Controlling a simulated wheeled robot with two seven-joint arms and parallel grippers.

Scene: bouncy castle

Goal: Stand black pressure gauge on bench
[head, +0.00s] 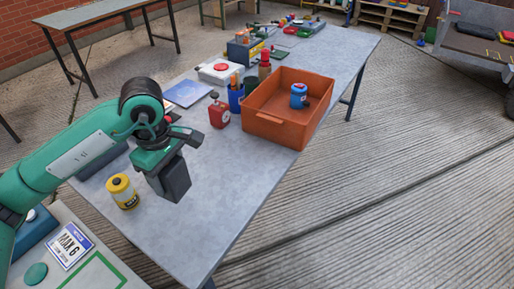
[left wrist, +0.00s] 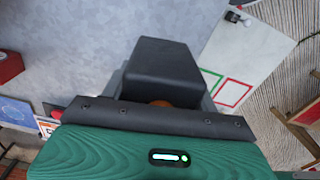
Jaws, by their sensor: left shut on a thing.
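My left gripper (head: 166,172) is shut on a dark, boxy thing that I take to be the black pressure gauge (head: 174,183). In the left wrist view the black gauge (left wrist: 165,68) sits between the grey fingers, with a small brown-orange part showing below it. Its dial face is hidden. The gauge is over the near left part of the grey bench (head: 245,170); I cannot tell how much gap is under it. My right gripper is not in view.
A yellow jar (head: 122,192) stands left of the gauge. A red device (head: 219,112), blue cup (head: 236,97) and orange crate (head: 272,125) with a blue jar (head: 298,96) stand farther back. Bare bench lies right of the gauge. A side table (head: 70,255) is at the lower left.

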